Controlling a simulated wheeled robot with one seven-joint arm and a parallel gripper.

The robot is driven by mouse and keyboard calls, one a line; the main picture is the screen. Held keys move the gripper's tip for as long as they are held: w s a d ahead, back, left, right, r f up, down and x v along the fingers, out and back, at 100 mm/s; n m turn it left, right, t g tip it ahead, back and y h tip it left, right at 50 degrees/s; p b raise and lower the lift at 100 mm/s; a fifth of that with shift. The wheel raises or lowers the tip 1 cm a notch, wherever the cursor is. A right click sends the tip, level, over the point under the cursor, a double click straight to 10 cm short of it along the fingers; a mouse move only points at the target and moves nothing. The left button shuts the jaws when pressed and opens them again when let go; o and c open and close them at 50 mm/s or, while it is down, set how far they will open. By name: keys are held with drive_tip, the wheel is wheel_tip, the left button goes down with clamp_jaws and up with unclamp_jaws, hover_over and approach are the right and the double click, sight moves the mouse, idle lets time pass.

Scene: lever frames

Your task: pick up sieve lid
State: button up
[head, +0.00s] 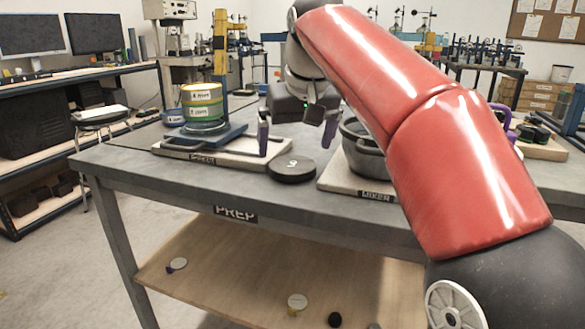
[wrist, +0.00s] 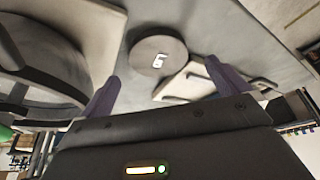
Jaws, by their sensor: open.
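The sieve lid appears to be the dark round disc (head: 291,169) with a small white mark on top, lying flat on the grey table between two pale boards. It also shows in the wrist view (wrist: 150,45), ahead of the fingers. My gripper (head: 296,142) is open and empty, its two purple fingers pointing down above the table near the disc. In the wrist view the fingers (wrist: 162,72) are spread apart with nothing between them. A yellow and green banded sieve stack (head: 203,106) stands on the shaker at the left.
The shaker's pale board (head: 230,152) lies left of the disc. A grey pot (head: 366,150) stands on the mixer board (head: 340,180) to the right, partly behind my red arm. The table front edge by the PREP label (head: 236,213) is clear.

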sight(293, 165)
drive_tip(key=b+x, duration=0.1)
drive_tip(key=x, duration=0.4)
drive_tip(key=shift+w+d+f, duration=0.1)
drive_tip(key=shift+w+f, duration=0.1)
drive_tip(key=shift+f, duration=0.1)
drive_tip(key=c, duration=1)
